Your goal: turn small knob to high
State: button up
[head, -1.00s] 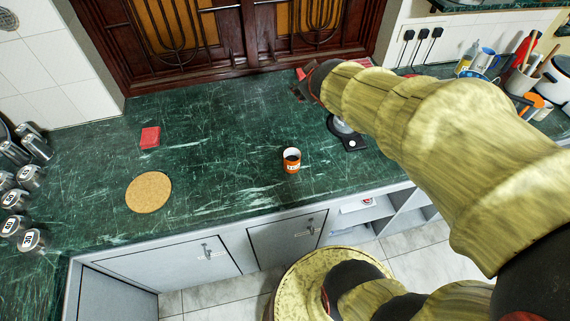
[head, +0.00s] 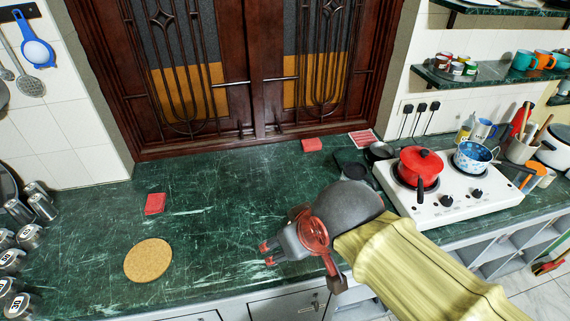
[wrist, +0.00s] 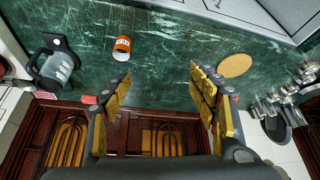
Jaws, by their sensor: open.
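A white two-burner hob (head: 430,208) stands on the green counter at the right in the head view. Two dark knobs are on its front, a left knob (head: 446,201) and a right knob (head: 477,193); their markings are too small to read. My gripper (head: 267,254) is over the counter, well left of the hob, pointing left and away from the knobs. In the wrist view my gripper (wrist: 165,88) is open with nothing between its fingers. The hob's knobs do not show in the wrist view.
A red pot (head: 421,167) and a blue patterned pan (head: 472,156) sit on the burners. A cork mat (head: 148,260) and a red block (head: 155,204) lie left. The counter's middle is mostly clear.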

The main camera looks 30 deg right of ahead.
aim_at(476, 194)
jog(key=z, duration=2.2)
